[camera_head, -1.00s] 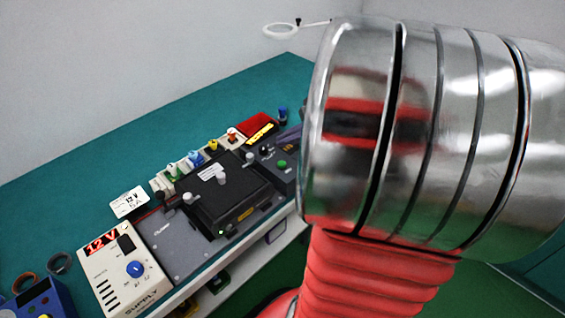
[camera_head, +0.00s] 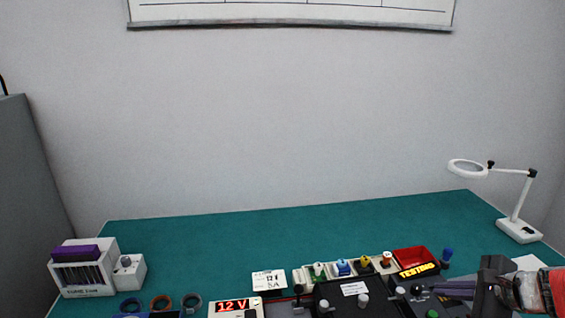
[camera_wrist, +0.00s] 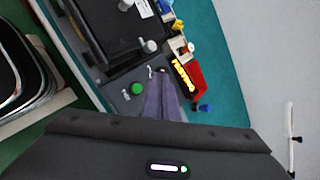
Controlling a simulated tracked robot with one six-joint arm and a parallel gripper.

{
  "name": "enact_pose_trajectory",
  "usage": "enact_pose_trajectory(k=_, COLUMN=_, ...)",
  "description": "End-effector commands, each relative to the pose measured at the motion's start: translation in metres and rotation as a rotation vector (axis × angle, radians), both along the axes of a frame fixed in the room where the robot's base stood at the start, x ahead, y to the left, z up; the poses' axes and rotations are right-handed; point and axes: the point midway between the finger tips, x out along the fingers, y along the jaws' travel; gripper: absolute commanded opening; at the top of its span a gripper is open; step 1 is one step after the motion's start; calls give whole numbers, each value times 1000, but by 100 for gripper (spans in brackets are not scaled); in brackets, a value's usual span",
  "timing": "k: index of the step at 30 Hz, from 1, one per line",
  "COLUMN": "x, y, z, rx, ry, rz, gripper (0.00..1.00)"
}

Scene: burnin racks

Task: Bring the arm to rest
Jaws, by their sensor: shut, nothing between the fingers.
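My arm shows at the lower right edge of the head view as a red and silver link. My gripper (camera_head: 420,288) reaches leftward from it, with a dark body and purple-grey fingers. In the wrist view my gripper (camera_wrist: 162,72) has its fingers together and nothing between them. The fingers appear over the right end of the test panel, beside the green button (camera_wrist: 138,88) and the yellow TESTING display (camera_wrist: 183,77). I cannot tell how far above the panel they are.
A teal bench (camera_head: 300,228) runs along the wall, its rear strip clear. A white magnifier lamp (camera_head: 518,229) stands at right. A white rack (camera_head: 85,280) stands at left.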

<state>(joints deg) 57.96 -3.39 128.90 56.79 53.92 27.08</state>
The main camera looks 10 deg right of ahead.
Motion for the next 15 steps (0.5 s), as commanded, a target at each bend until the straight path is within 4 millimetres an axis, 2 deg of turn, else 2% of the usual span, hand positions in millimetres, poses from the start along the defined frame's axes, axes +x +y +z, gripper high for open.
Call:
enact_pose_trajectory(k=5, x=5, y=37, z=5, rx=-89, ry=23, rz=144, gripper=0)
enact_pose_trajectory(k=15, x=-6, y=135, z=14, rx=-383, ry=71, rz=590, gripper=0)
